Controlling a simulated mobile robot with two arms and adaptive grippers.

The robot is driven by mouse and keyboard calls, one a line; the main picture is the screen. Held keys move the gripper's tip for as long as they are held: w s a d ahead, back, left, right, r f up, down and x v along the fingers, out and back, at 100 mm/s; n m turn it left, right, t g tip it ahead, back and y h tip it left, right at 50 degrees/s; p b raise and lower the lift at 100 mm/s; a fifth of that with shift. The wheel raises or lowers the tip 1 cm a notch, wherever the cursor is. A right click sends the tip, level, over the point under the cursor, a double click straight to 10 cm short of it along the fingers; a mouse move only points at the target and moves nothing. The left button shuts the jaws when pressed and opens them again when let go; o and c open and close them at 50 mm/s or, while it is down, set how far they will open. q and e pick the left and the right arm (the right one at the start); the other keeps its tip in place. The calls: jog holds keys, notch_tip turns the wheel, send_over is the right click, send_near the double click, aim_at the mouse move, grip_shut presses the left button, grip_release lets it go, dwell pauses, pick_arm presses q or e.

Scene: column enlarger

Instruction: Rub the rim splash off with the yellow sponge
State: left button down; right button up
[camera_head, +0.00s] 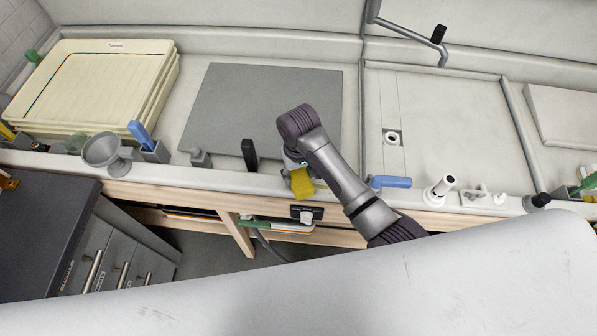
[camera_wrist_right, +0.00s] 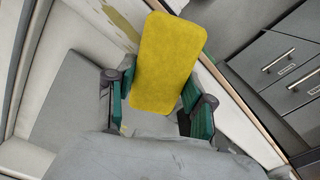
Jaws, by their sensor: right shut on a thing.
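The yellow sponge (camera_head: 302,184) is at the sink's front rim in the head view, below my right gripper (camera_head: 295,164). In the right wrist view the sponge (camera_wrist_right: 165,62) stands out between the two green-padded fingers of my right gripper (camera_wrist_right: 160,90), which is shut on it. A brownish-yellow splash (camera_wrist_right: 122,26) marks the pale rim (camera_wrist_right: 103,35), beside the sponge's upper left edge. I cannot tell whether the sponge touches the rim. The splash cannot be made out in the head view. My left gripper is not in view.
A grey board (camera_head: 235,105) lies in the sink behind the rim. Cream trays (camera_head: 95,85) are stacked at the left. A grey funnel (camera_head: 103,152), a blue-handled tool (camera_head: 142,136) and a black handle (camera_head: 249,154) stand along the rim. A blue lever (camera_head: 390,182) is right of my arm.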

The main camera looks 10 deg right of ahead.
jog(key=shift+f, duration=0.3)
jog(key=shift+d, duration=0.1)
dwell(0.3)
jog(key=shift+s+d+r+p, duration=0.1)
jog(key=shift+s+d+p, duration=0.1)
jog(key=shift+d, duration=0.25)
jog(key=shift+s+d+p, duration=0.1)
jog(key=shift+d+p, duration=0.1)
jog(key=shift+d, duration=0.25)
jog(key=shift+s+d, duration=0.25)
jog(key=shift+d, duration=0.6)
jog(key=shift+d, duration=0.1)
jog(key=shift+s+d, duration=0.3)
jog(key=shift+d, duration=0.6)
jog(key=shift+s+d, duration=0.25)
jog(key=shift+d, duration=0.6)
jog(key=shift+s+d, duration=0.3)
jog(key=shift+d, duration=0.65)
jog(key=shift+s+d, duration=0.25)
jog(key=shift+d, duration=0.65)
